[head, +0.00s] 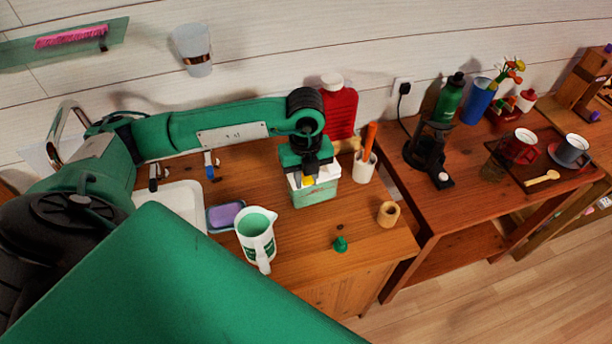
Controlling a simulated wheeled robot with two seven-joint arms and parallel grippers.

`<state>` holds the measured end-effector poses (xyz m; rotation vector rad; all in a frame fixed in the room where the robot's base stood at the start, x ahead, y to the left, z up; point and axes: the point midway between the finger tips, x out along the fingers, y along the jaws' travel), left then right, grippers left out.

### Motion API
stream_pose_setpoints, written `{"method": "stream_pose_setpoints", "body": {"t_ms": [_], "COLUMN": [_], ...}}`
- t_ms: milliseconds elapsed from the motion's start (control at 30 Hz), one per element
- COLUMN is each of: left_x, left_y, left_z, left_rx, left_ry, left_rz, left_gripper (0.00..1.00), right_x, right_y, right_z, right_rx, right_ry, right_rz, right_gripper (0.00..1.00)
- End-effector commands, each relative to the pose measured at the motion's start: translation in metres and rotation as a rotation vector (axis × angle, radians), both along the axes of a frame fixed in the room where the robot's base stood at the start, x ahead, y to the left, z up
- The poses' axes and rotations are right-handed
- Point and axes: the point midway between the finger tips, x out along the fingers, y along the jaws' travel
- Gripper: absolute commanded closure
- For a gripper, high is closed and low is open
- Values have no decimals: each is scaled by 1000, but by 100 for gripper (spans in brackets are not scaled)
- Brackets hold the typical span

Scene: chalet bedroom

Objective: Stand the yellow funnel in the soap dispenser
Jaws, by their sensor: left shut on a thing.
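My left gripper (308,172) reaches in from the left and points down above the wooden washstand top. It is shut on a small yellow thing (307,181), which looks like the yellow funnel; the fingers hide most of it. Directly below and behind it in the picture is a pale green box-like container (315,194) with a white top and red marking. I cannot tell whether the funnel touches this container, or whether the container is the soap dispenser. No other thing is clearly a soap dispenser. My right gripper is not in view.
A white-and-green jug (257,236), a purple soap in a dish (226,214), a wooden cup (388,214) and a green stopper (341,245) stand nearby. A white holder (364,168) and red bottle (341,107) are behind. The front right of the top is mostly clear.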

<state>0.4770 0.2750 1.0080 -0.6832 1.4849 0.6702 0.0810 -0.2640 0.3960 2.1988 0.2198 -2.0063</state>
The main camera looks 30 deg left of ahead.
Motion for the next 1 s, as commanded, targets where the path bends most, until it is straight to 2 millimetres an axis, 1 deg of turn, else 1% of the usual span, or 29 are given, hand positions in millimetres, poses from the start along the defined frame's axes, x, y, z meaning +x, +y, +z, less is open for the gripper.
{"method": "stream_pose_setpoints", "body": {"t_ms": [167,200,300,567,667,767,833,967,1000], "left_x": [0,0,0,0,1,2,2,2,3], "left_y": [0,0,0,0,0,0,0,1,1], "left_z": [0,0,0,1,4,16,29,59,69], "left_rx": [0,0,0,0,0,-1,-1,-1,-2], "left_ry": [0,0,0,0,-1,-4,-6,-7,-8], "left_rz": [0,0,0,0,0,-1,-1,-2,-1], "left_gripper": [99,70,52,52,52,52,52,52,52], "right_x": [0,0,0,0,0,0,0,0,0], "right_y": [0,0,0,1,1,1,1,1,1], "right_z": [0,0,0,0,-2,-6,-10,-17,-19], "right_rx": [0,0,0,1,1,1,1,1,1], "right_ry": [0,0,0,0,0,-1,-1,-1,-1], "right_rz": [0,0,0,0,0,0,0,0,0], "right_gripper": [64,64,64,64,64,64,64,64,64]}}
